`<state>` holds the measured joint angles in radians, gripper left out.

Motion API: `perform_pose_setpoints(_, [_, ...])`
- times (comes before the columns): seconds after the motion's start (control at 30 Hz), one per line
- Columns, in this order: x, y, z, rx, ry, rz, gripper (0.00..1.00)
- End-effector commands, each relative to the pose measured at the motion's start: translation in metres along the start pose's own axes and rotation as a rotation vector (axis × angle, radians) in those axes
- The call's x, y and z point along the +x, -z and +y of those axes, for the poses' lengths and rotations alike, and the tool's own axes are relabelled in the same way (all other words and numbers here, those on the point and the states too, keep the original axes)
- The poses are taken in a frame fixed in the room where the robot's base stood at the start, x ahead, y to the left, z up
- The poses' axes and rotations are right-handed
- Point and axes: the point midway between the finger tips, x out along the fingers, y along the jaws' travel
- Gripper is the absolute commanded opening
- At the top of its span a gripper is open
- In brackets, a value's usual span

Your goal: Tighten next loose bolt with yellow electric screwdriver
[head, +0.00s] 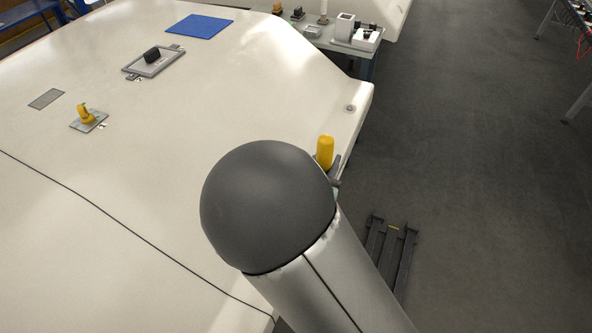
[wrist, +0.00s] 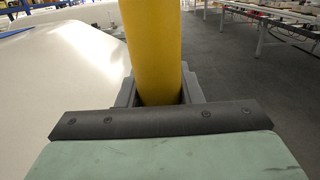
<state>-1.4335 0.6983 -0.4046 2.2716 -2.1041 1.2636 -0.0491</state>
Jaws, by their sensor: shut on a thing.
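A yellow electric screwdriver (head: 325,151) stands up out of my gripper at the right edge of the large white body, partly behind my dark round arm joint. In the wrist view, its yellow body (wrist: 155,50) rises between the dark jaws of my gripper (wrist: 158,98), which is shut on it. The screwdriver's tip is hidden in both views. A small bolt-like round fitting (head: 349,108) shows on the white surface near its right edge. I cannot tell whether it is loose.
The white surface carries a small plate with a yellow object (head: 86,115), a grey frame with a black object (head: 152,58), a grey grille (head: 46,99) and a blue mat (head: 200,26). A dark cable (head: 120,228) crosses it. A dark pallet-like stand (head: 390,250) is on the floor.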

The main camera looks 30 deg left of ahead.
Motion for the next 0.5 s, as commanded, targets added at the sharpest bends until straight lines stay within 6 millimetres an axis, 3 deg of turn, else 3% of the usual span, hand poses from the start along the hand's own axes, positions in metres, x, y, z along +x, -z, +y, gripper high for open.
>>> perform_pose_setpoints(0.03, [-0.013, 0.000, 0.018, 0.004, -0.026, 0.002, 0.00])
perform_pose_setpoints(0.1, [-0.028, 0.002, 0.035, 0.003, -0.047, 0.009, 0.00])
perform_pose_setpoints(0.2, [-0.042, 0.004, 0.049, 0.004, -0.066, 0.015, 0.00])
perform_pose_setpoints(0.5, [-0.050, 0.005, 0.057, 0.003, -0.075, 0.018, 0.00])
